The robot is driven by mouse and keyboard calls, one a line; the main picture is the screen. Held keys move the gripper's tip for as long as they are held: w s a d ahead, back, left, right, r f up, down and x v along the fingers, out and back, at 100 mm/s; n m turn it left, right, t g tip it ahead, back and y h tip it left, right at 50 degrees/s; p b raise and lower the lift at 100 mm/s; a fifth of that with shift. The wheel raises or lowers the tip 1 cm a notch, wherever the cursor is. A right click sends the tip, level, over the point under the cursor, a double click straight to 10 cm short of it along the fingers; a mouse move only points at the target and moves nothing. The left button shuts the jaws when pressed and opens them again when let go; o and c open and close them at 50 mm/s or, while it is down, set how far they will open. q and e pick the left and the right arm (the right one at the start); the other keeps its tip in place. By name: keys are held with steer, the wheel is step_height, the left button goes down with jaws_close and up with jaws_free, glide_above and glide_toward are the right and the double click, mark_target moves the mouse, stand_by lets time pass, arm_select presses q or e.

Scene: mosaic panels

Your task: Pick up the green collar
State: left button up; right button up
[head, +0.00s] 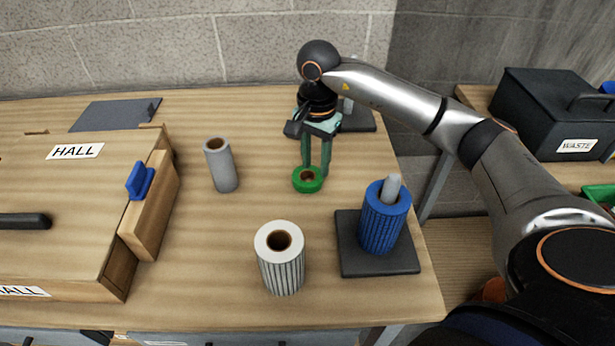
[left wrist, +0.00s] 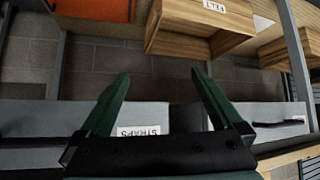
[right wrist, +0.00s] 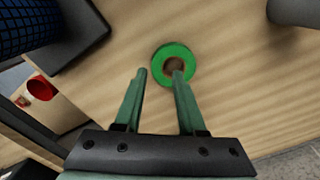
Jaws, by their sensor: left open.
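The green collar (head: 311,187) is a short ring with a brown centre, lying on the wooden table. It also shows in the right wrist view (right wrist: 186,50). My right gripper (head: 315,171) points down at the collar with its fingers apart and nothing held between them. In the right wrist view the gripper (right wrist: 160,73) has one fingertip overlapping the collar's near part and the other to the left of it. I cannot tell whether it touches. My left gripper (left wrist: 160,74) is open and empty, away from the table top, facing drawer fronts.
A grey roll (head: 221,168), a white ribbed roll (head: 281,268) and a blue roll (head: 380,228) on a dark base (head: 352,260) stand around the collar. A wooden box (head: 95,190) labelled HALL is at left. A dark WASTE bin (head: 540,120) stands at right.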

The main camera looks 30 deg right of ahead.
mark_target(317, 179)
steer(key=f, duration=0.4)
steer(key=shift+d+f+p, duration=0.2)
steer(key=shift+f+p, duration=0.05)
steer(key=shift+p, duration=0.05)
jaws_close()
